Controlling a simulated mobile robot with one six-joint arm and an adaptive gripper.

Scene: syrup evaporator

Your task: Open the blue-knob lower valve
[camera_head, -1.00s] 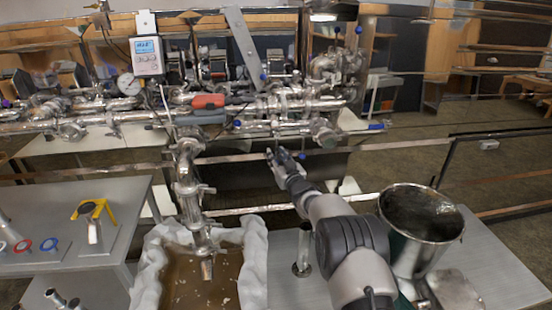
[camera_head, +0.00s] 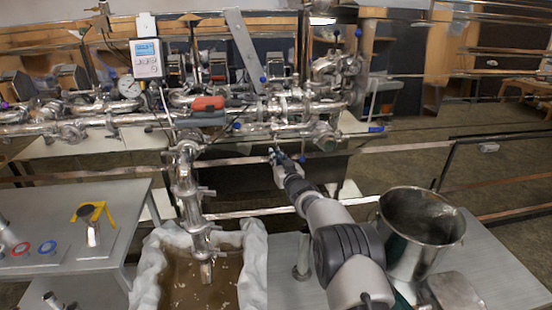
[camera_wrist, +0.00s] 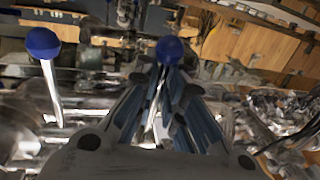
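My gripper (camera_head: 280,152) is at the lower front of the steel pipework in the head view. In the wrist view my gripper (camera_wrist: 165,85) has its two fingers either side of a thin metal lever topped by a blue knob (camera_wrist: 169,50). The fingers converge near the knob; whether they press on the lever is unclear. A second blue knob (camera_wrist: 42,42) on a metal lever stands to the left in the wrist view, clear of the fingers. In the head view, a small blue knob (camera_head: 237,125) shows left of my gripper on the lower pipe.
A pan (camera_head: 254,270) of brown liquid with a pale crumpled rim lies below the pipework. A steel bucket (camera_head: 421,232) stands right of my arm. A red-and-grey handle (camera_head: 208,104) lies along the pipes. A grey table (camera_head: 70,205) is at the left.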

